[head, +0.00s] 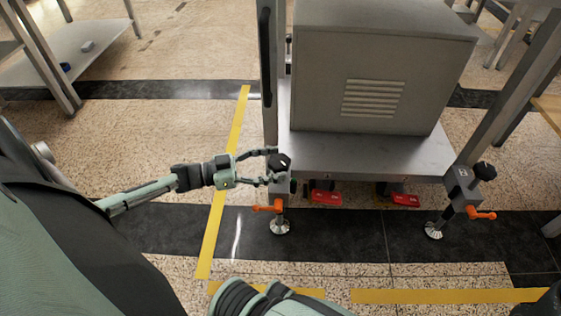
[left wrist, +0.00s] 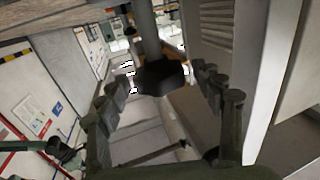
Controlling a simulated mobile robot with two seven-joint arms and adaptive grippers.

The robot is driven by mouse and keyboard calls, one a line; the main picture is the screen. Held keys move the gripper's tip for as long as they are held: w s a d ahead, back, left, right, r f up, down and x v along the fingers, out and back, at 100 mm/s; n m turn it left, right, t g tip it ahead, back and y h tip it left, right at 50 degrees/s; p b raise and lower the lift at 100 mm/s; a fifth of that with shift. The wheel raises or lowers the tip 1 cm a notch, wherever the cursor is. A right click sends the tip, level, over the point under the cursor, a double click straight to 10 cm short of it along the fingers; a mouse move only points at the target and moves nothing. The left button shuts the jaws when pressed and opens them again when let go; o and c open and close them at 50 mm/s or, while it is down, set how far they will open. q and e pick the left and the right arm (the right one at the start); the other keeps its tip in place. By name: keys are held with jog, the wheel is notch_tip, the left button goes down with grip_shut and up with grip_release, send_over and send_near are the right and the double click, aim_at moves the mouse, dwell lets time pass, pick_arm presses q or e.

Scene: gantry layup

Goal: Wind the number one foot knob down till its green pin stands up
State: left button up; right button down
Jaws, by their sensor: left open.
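The near-left foot of the grey machine stand has a black knob (head: 281,160) on top of a grey block (head: 279,186). An orange lever (head: 264,208) sticks out to its left, and a round metal foot pad (head: 280,227) is below. My left gripper (head: 270,167) comes in from the left, open, with its fingers on either side of the knob. In the left wrist view the dark knob (left wrist: 160,76) sits between the spread fingers; I cannot tell if they touch it. I can make out no green pin. My right gripper is not in view.
The near-right foot has its own black knob (head: 484,171), orange lever (head: 481,215) and foot pad (head: 434,231). Red pedals (head: 325,197) show under the stand's shelf (head: 365,157). An upright post (head: 269,70) rises just behind the left foot. Yellow tape (head: 222,190) marks open floor.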

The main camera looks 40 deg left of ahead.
pick_arm(q)
jog(key=v, duration=0.9)
jog(key=shift+s+a, duration=0.25)
jog(key=shift+a, duration=0.05)
